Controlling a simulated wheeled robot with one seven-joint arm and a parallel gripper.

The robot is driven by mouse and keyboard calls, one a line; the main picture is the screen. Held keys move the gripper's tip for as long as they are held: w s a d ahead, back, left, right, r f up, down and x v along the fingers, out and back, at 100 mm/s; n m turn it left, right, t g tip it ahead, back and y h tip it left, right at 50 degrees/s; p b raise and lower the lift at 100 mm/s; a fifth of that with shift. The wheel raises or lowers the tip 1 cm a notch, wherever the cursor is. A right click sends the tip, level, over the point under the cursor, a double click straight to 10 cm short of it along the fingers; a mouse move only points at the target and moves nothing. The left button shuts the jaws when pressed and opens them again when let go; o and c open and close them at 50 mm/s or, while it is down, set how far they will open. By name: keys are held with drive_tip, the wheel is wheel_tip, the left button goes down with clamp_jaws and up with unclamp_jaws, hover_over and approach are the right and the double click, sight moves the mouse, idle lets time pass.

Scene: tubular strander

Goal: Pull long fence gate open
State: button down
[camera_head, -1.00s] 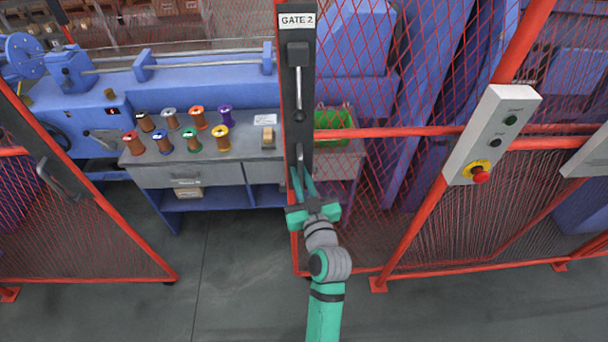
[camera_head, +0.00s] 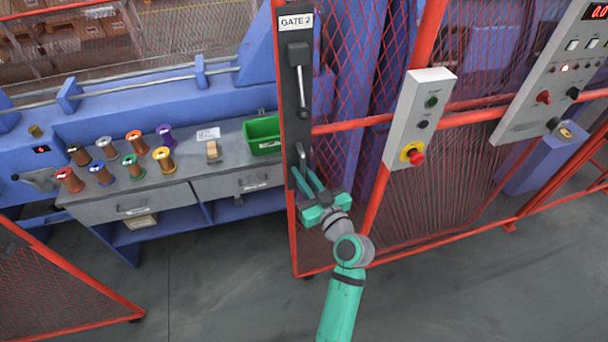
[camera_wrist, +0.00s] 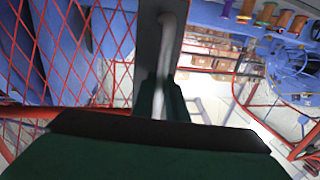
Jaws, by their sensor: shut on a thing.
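The red mesh gate (camera_head: 345,60) labelled GATE 2 stands upright in the middle of the head view. Its dark edge plate (camera_head: 292,115) bears a latch lever at the top and a grey pull handle (camera_head: 301,156) lower down. My green gripper (camera_head: 308,178) is shut on that handle from below. In the wrist view the handle (camera_wrist: 172,50) runs down between my two dark fingers (camera_wrist: 160,100). The fingertips partly hide the handle's lower end.
A grey-topped workbench (camera_head: 190,160) with several coloured spools and a green bin (camera_head: 262,135) stands left of the gate. A control box (camera_head: 418,118) with a red button sits on a post to the right. Another red fence panel (camera_head: 60,290) stands at lower left. Floor between is clear.

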drive_tip(key=c, duration=1.8)
unclamp_jaws()
drive_tip(key=shift+o, duration=0.2)
drive_tip(key=v, duration=1)
drive_tip(key=shift+s+d, duration=0.2)
drive_tip(key=shift+s, duration=0.1)
drive_tip(key=shift+f, duration=0.15)
